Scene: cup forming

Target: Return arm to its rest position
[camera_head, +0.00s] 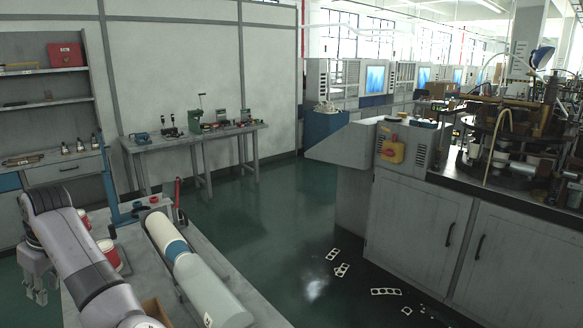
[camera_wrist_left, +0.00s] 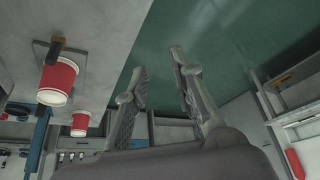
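My left arm comes in from the lower left in the head view, and its gripper (camera_head: 36,286) hangs past the left edge of the grey table (camera_head: 243,290). In the left wrist view the gripper (camera_wrist_left: 160,75) shows two fingers apart with nothing between them, only green floor behind. Red cups with white rims stand on the table beside the arm; one cup (camera_head: 109,254) is partly hidden by it. Two red cups show in the left wrist view, a nearer one (camera_wrist_left: 58,82) and a farther one (camera_wrist_left: 80,123), both apart from the fingers. My right gripper is not in view.
A long white and blue cylinder (camera_head: 190,262) lies along the table. A machine with grey cabinets (camera_head: 420,226) stands at the right. A workbench (camera_head: 196,137) with tools and shelves (camera_head: 50,95) line the back. Flat white pieces (camera_head: 342,270) lie on the open green floor.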

